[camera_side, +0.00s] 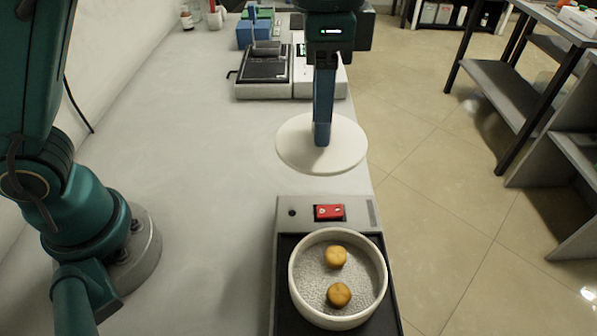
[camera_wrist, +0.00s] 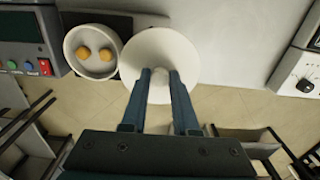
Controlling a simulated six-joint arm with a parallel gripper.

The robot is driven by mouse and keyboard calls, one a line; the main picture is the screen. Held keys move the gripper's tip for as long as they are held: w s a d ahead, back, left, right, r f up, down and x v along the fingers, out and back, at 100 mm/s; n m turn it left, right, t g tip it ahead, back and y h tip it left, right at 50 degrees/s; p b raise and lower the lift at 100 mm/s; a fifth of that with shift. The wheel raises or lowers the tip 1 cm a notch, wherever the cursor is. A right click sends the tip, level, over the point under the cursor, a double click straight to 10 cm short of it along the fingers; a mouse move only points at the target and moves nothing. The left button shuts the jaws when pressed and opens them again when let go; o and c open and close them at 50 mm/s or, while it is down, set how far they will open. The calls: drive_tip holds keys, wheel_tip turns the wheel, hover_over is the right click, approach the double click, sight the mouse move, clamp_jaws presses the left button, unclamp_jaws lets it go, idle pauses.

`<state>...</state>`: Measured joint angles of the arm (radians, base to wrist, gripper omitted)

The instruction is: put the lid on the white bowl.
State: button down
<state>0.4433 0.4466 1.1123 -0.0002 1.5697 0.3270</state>
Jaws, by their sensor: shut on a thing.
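The lid (camera_side: 350,147) is a flat white disc. My gripper (camera_side: 322,140) is shut on the lid at its middle and holds it up behind the white bowl in the side view. In the wrist view the lid (camera_wrist: 150,53) lies between and beyond the two fingertips (camera_wrist: 160,76), to the right of the bowl. The white bowl (camera_side: 294,290) is uncovered, with two small tan round pieces (camera_side: 336,257) inside. It also shows in the wrist view (camera_wrist: 70,62). The part of the lid that the fingers grasp is partly hidden by them.
The bowl stands on a black-topped device (camera_side: 287,318) with a red switch (camera_side: 329,212). Behind the lid stand a dark instrument (camera_side: 264,66) and a blue rack (camera_side: 254,33) on the grey bench (camera_side: 190,150). The bench's left middle is clear. The floor lies to the right.

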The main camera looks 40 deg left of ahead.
drive_tip(key=s+d+f+m, duration=0.1)
drive_tip(key=s+d+m, duration=0.4)
drive_tip(key=s+d, duration=0.4)
drive_tip(key=shift+w+d+f, duration=0.15)
drive_tip(key=shift+d+f, duration=0.05)
drive_tip(key=shift+f, duration=0.65)
drive_tip(key=shift+w+d+f, duration=0.2)
drive_tip(key=shift+d+f, duration=0.05)
drive_tip(key=shift+f, duration=0.65)
drive_tip(key=shift+w+d+f, duration=0.15)
drive_tip(key=shift+d+f, duration=0.05)
drive_tip(key=shift+f, duration=0.65)
drive_tip(key=shift+f, duration=0.4)
drive_tip(key=shift+c, duration=0.6)
unclamp_jaws()
wheel_tip(320, 180, up, 7)
idle(0.4)
